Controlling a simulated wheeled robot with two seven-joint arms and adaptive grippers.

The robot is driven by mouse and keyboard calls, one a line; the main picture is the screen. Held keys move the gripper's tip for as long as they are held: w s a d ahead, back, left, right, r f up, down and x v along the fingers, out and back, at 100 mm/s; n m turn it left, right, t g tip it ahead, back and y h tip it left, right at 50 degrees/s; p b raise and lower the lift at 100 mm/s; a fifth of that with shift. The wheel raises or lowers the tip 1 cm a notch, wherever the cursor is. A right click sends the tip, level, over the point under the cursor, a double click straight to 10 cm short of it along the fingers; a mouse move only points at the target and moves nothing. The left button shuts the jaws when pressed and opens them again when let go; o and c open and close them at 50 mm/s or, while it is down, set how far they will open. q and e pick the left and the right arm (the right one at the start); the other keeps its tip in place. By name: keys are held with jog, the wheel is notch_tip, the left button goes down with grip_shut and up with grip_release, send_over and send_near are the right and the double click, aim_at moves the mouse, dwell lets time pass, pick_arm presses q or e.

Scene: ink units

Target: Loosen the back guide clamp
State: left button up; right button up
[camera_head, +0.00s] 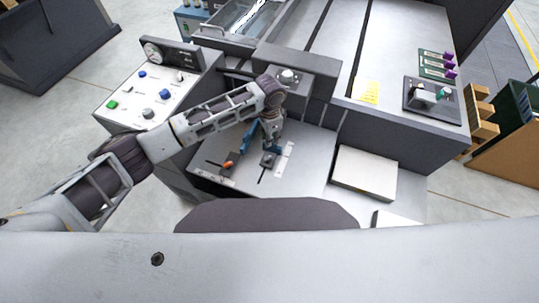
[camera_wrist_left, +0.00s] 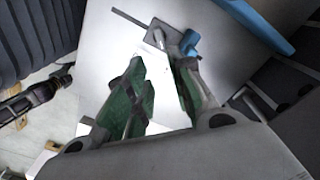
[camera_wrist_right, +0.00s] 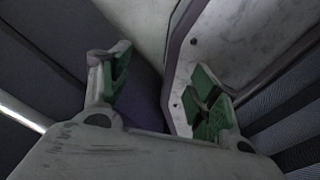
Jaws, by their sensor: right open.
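A dark clamp block (camera_head: 268,160) sits on the grey feed table, beside a slot and a white scale strip. In the left wrist view the clamp block (camera_wrist_left: 163,37) has a blue lever (camera_wrist_left: 188,42). My left gripper (camera_head: 271,146) reaches down over this clamp and partly covers it. In the left wrist view its green-padded fingers (camera_wrist_left: 160,66) are apart, with the lever just beyond the right fingertip; contact cannot be told. A second clamp with an orange lever (camera_head: 228,163) lies to the left. My right gripper (camera_wrist_right: 160,66) is open and empty, seen only in its wrist view.
A blue guide bar (camera_head: 247,139) stands beside the left gripper. A control panel (camera_head: 155,92) with coloured buttons is at left. A pale flat block (camera_head: 365,173) lies right of the clamps. The machine body (camera_head: 300,82) rises behind the gripper.

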aim_at(269, 157)
pick_arm(q)
jog(key=shift+w+a, duration=0.1)
jog(key=shift+a, duration=0.05)
jog(key=shift+f, duration=0.1)
dwell(0.3)
jog(key=shift+f+b, duration=0.35)
jog(key=shift+f, duration=6.4)
jog(key=shift+c, duration=0.5)
grip_shut()
